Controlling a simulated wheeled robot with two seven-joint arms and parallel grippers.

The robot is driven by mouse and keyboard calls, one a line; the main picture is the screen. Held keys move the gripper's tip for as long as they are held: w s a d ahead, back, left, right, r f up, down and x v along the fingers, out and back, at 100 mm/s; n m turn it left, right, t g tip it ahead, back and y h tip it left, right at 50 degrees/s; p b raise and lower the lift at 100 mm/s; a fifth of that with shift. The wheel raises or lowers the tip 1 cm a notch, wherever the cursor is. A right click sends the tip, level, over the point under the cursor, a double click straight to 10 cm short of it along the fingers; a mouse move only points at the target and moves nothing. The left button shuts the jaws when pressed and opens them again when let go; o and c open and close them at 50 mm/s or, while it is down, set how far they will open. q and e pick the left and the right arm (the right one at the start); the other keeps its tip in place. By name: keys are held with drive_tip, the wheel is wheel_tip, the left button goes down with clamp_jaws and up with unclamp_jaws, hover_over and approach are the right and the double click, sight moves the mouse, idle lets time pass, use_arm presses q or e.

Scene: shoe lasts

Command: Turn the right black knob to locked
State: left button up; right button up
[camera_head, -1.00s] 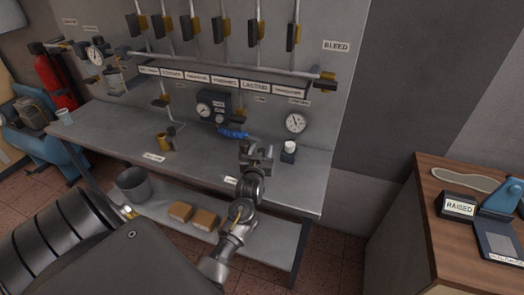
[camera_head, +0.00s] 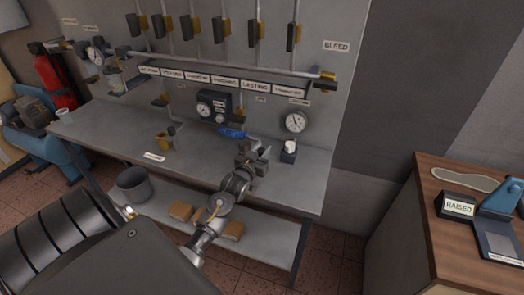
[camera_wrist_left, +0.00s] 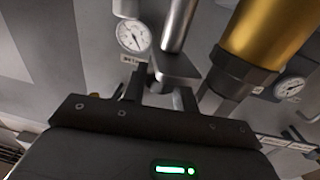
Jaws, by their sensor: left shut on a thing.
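A dark regulator box (camera_head: 213,104) with a round gauge and small labels is fixed to the grey back panel. A blue part (camera_head: 232,134) sits just below and right of it. The right black knob is too small to pick out surely. My left gripper (camera_head: 257,152) is in front of the panel over the bench, right of the blue part. In the left wrist view its dark fingers (camera_wrist_left: 162,92) are shut on a grey metal fitting (camera_wrist_left: 175,67) with a rod rising from it. The contact is partly hidden. My right gripper is not in view.
A round gauge (camera_head: 295,122) and a small dark block with a white top (camera_head: 289,151) are right of my gripper. A gold cylinder (camera_wrist_left: 270,35) is close in the left wrist view.

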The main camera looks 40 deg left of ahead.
use_arm(q)
drive_tip(key=m+h, duration=0.3)
drive_tip(key=h, duration=0.1)
drive_tip(key=shift+t+h, duration=0.3)
drive_tip(key=shift+h, duration=0.1)
drive_tip(key=shift+m+h+b, duration=0.35)
drive_tip(key=shift+m+h, duration=0.35)
drive_tip(key=shift+h, duration=0.7)
drive_tip(key=o, duration=0.9)
drive_tip(key=shift+o, duration=0.2)
